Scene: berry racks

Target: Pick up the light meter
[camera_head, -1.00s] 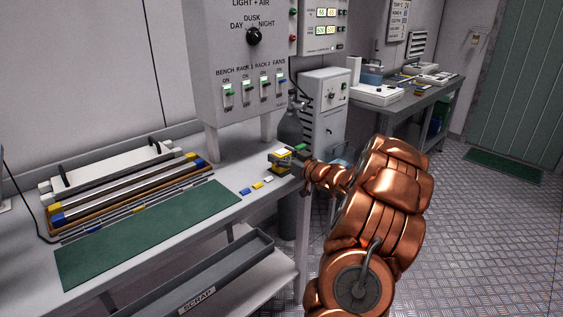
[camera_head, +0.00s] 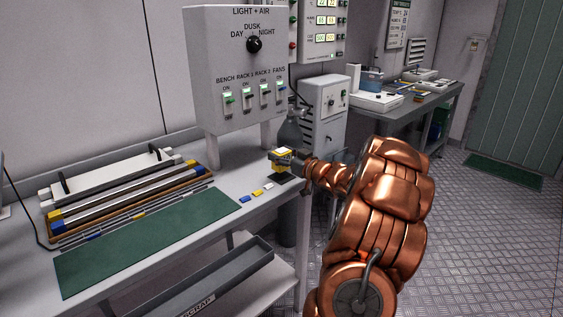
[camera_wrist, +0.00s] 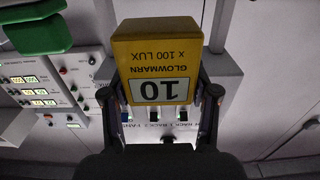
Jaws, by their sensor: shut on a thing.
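The light meter (camera_wrist: 160,52) is a yellow box held upside down in the wrist view, marked "GLOWMARN x 100 LUX" with a display reading 10. My gripper (camera_wrist: 162,92) is shut on it, one finger on each side. In the head view the light meter (camera_head: 281,158) shows small and yellow with a pale top, a little above the right end of the bench. My gripper (camera_head: 297,160) reaches it from the right. A dark square patch lies on the bench below the meter.
The bench (camera_head: 225,170) carries a green mat (camera_head: 145,240), a tray of bars and small blue, yellow and white pieces. The switch panel (camera_head: 240,75) stands behind the meter. A grey scrap trough (camera_head: 200,285) is below the front edge. A gas cylinder (camera_head: 289,135) stands behind the bench end.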

